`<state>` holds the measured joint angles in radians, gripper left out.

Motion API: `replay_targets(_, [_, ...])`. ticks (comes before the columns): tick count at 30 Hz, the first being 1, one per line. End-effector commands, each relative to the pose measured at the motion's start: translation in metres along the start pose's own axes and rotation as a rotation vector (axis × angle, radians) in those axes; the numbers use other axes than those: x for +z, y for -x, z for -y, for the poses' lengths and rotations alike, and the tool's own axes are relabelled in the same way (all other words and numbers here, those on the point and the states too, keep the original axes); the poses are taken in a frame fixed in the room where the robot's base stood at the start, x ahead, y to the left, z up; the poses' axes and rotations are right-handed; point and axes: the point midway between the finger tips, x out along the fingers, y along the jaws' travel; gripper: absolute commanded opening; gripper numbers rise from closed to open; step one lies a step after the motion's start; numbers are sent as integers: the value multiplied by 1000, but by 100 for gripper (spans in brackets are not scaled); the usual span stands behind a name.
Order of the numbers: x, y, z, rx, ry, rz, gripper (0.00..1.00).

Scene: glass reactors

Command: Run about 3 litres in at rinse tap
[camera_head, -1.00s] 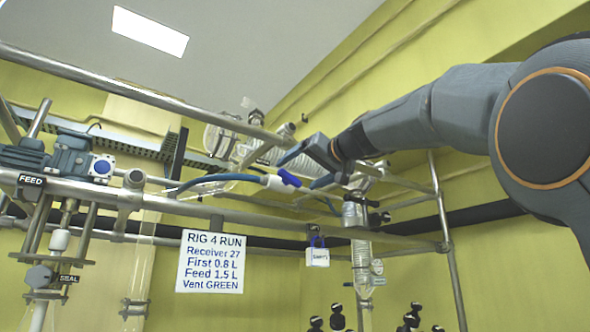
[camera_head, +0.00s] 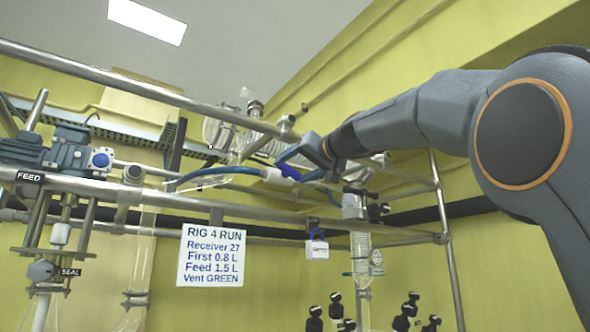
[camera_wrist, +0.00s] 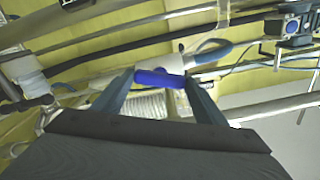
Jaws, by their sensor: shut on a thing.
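A white tap body (camera_head: 273,176) sits among the pipes at the centre of the head view, with a blue handle (camera_head: 291,172) on its right end and a blue hose (camera_head: 215,174) on its left. No label naming it as the rinse tap is readable. My gripper (camera_head: 299,166) is at the blue handle, one finger above it and one to its right. In the wrist view, the blue handle (camera_wrist: 159,78) lies crosswise between the two fingers of my gripper (camera_wrist: 160,84), which are shut on it. Any water flow cannot be seen.
Steel rails (camera_head: 150,195) run close below the tap, and another crosses above. A sign (camera_head: 210,255) reads "RIG 4 RUN, Receiver 27, First 0.8 L, Feed 1.5 L, Vent GREEN". A motor (camera_head: 70,152) stands left near the FEED label. Glass columns (camera_head: 361,258) and several black knobs are at lower right.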

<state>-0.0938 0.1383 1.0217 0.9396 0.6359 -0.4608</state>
Motion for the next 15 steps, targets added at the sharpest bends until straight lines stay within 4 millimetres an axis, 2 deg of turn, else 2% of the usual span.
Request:
replay_targets(8, [0, 0, 0, 0, -78, 0, 43])
replay_targets(15, [0, 0, 0, 0, -257, 0, 43])
